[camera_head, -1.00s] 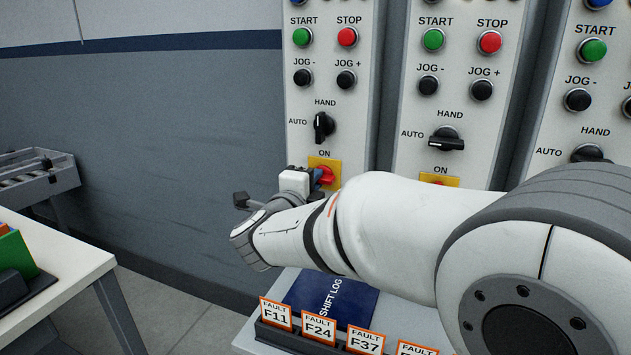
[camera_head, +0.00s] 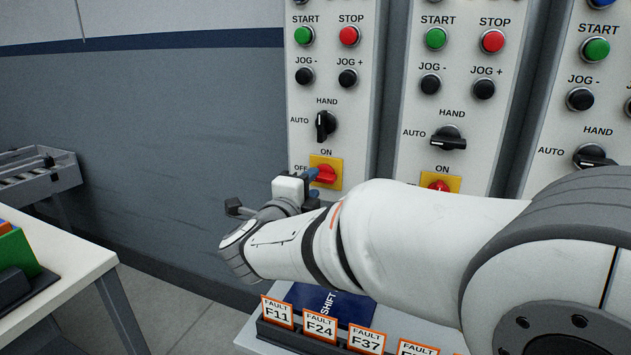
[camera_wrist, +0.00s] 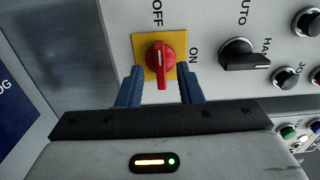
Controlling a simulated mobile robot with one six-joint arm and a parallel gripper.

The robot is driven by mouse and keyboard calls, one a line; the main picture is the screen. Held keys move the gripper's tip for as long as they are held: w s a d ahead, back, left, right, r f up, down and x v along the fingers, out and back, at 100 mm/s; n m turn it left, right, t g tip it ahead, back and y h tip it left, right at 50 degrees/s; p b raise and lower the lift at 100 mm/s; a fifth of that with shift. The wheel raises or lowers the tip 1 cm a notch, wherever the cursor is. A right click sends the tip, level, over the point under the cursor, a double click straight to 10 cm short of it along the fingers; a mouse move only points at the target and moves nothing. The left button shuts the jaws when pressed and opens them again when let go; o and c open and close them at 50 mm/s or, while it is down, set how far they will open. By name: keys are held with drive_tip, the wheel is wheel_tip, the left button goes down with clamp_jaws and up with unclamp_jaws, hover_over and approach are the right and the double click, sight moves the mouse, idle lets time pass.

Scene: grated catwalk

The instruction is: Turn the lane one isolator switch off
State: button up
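The red isolator switch (camera_head: 325,173) sits on a yellow plate (camera_head: 336,163) low on the leftmost panel, with ON above and OFF to its left. Its handle lies level, in line with OFF. In the wrist view the red switch (camera_wrist: 160,58) shows upright in the picture, its line running toward the OFF word. My gripper (camera_head: 315,184) is open just in front of the switch. In the wrist view its blue fingers (camera_wrist: 160,78) stand apart on either side of the handle, with gaps. No lane number shows on this panel.
A black HAND/AUTO selector (camera_head: 325,125) is above the switch. A second panel's red switch (camera_head: 440,187) is partly hidden by my arm. Fault cards (camera_head: 320,325) and a blue shift log (camera_head: 335,303) lie below. A white table (camera_head: 75,275) is at left.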

drive_tip(key=v, duration=0.5)
drive_tip(key=w+d+r+n+y+p, duration=0.1)
drive_tip(key=w+r+n+y+p, duration=0.2)
drive_tip(key=r+n+y+p, duration=0.35)
drive_tip(key=s+d+f+n+g+p, duration=0.3)
drive_tip(key=s+d+n+g+p, duration=0.2)
drive_tip(key=s+d+n+g, duration=0.2)
drive_tip(key=s+d+f+n+g+p, duration=0.3)
drive_tip(key=s+d+n+g+p, duration=0.3)
drive_tip(key=s+d, duration=0.5)
drive_tip(key=s+n+g, duration=0.1)
drive_tip(key=s+n, duration=0.1)
drive_tip(key=s, duration=0.2)
drive_tip(key=shift+d, duration=0.4)
drive_tip(key=shift+f, duration=0.1)
